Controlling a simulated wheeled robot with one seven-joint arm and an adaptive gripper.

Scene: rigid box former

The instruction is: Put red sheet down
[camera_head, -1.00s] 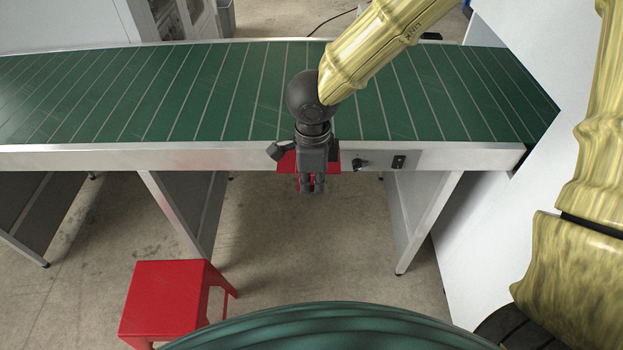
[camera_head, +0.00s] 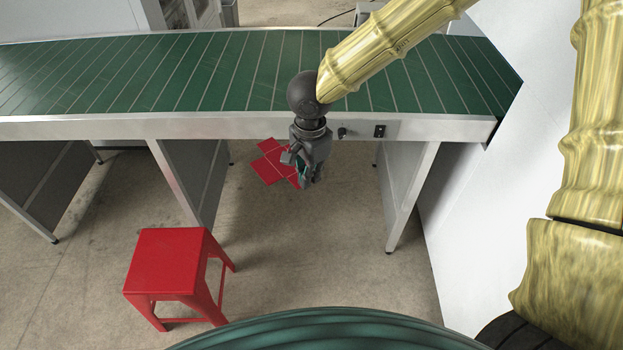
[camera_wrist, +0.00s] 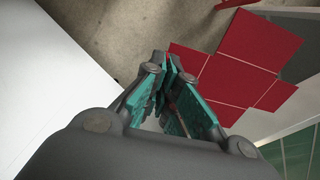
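The red sheet (camera_head: 270,168) is a flat, cross-like piece with thin fold lines. It hangs tilted beside my gripper, just below the front rail of the conveyor. My gripper (camera_head: 305,182) points down, and its teal-padded fingertips (camera_wrist: 172,68) are close together at the sheet's edge. The gripper looks shut on the red sheet, though the fingers hide the exact contact. In the wrist view the sheet (camera_wrist: 245,62) spreads out to the upper right of the fingertips and covers part of the conveyor's side.
The green conveyor (camera_head: 190,70) runs across the back with a metal front rail (camera_head: 90,128). A red stool (camera_head: 168,262) stands on the floor at lower left. A white wall (camera_head: 470,200) is at right. The concrete floor (camera_head: 310,255) between is clear.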

